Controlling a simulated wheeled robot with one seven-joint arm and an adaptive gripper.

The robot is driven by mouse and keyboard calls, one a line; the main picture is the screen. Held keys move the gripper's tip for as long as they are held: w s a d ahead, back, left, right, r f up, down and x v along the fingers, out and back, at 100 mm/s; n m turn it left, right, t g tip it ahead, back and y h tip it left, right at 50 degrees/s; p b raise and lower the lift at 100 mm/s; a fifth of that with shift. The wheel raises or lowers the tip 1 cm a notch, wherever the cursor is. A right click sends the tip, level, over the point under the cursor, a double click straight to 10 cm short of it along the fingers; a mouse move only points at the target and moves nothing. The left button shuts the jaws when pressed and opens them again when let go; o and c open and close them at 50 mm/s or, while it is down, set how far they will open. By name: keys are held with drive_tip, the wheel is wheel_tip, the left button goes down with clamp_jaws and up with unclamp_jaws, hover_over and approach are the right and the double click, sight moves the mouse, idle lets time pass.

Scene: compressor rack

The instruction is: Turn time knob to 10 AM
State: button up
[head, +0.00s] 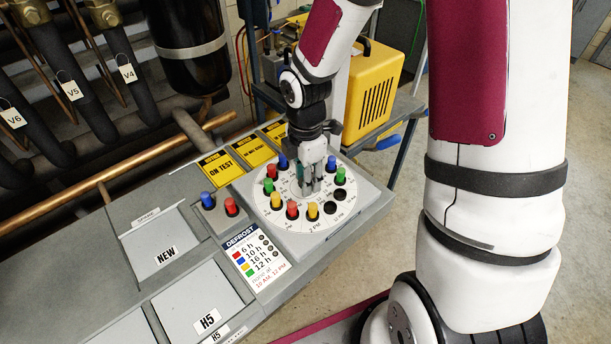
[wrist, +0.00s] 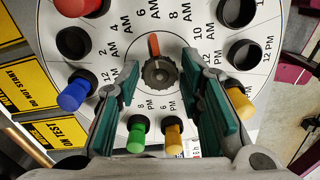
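The time knob (wrist: 160,73) is a small dark ribbed knob with an orange-red pointer (wrist: 153,46). It sits at the centre of a white dial (wrist: 215,80) marked with hours. The pointer points up in the wrist view, roughly at the 6 AM label; the 10 AM label (wrist: 204,32) is up and right of the knob. My gripper (wrist: 161,66) is open, its green-padded fingers on either side of the knob with visible gaps. In the head view, my gripper (head: 312,190) points down over the dial (head: 333,218) and hides the knob.
Coloured pegs ring the dial, including a blue (wrist: 74,95), a green (wrist: 137,137) and a yellow one (wrist: 240,104) near my fingers. Some sockets (wrist: 245,53) are empty. A defrost card (head: 255,258) lies beside the dial. A yellow machine (head: 372,95) stands behind.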

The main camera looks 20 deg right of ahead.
clamp_jaws()
drive_tip(key=shift+m, duration=0.3)
drive_tip(key=m+p, duration=0.1)
drive_tip(key=m, duration=1)
drive_tip(key=shift+p, duration=0.35)
drive_tip(key=o, duration=0.6)
unclamp_jaws()
